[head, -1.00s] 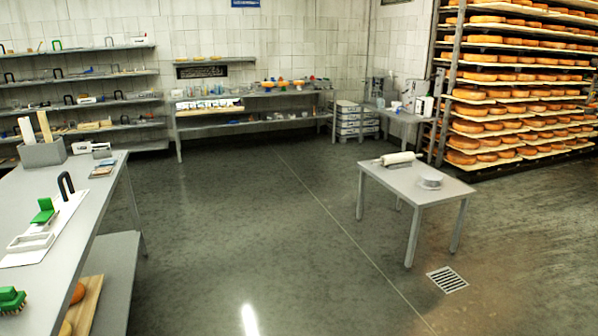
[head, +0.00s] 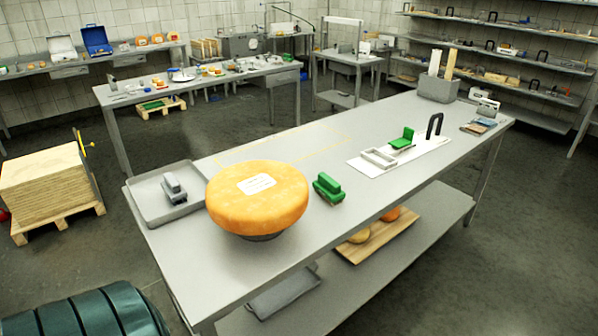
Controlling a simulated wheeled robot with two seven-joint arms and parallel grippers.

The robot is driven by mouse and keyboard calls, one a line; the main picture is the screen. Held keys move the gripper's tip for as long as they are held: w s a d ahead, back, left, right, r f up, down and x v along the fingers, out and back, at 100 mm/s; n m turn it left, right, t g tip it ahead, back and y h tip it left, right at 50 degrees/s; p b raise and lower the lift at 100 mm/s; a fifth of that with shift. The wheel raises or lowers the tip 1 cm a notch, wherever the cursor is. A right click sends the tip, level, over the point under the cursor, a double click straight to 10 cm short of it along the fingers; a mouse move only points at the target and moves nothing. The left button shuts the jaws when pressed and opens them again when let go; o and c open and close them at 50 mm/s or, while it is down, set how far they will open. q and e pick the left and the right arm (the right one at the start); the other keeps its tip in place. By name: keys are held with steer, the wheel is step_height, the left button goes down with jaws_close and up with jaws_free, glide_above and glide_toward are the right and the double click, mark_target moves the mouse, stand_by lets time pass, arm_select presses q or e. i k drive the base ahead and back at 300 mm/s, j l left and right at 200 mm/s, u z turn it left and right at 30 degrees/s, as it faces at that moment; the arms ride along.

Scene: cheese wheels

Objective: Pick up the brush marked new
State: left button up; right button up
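A green brush (head: 328,189) stands on the long grey table (head: 290,277), just right of a large orange cheese wheel (head: 257,200). A grey brush-like object (head: 174,190) lies in a shallow grey tray (head: 150,208) at the table's left end. Another green object (head: 403,139), perhaps a brush, sits on a white board (head: 360,167) beside a white frame (head: 379,158). I cannot read a "new" marking on any of them. The cheese wheel bears a white label with text too small to read. Neither of my grippers is in view.
A black handle (head: 434,126) stands upright on the white board. A grey holder (head: 438,89) is at the table's far end. A pallet stack (head: 47,187) and a dark green ribbed object (head: 85,315) are at the left. Floor at the right is clear.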

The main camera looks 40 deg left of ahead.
mark_target(328, 188)
steer(key=i+l+u, duration=0.25)
steer(key=u, duration=0.2)
steer(key=i+l+u, duration=0.2)
steer(key=l+u, duration=0.25)
steer(key=i+l+u, duration=0.1)
steer(key=l+u, duration=0.2)
steer(key=u, duration=0.15)
steer(key=l+u, duration=0.15)
steer(key=l, duration=0.2)
steer(key=i+l+u, duration=0.15)
steer(key=l, duration=0.25)
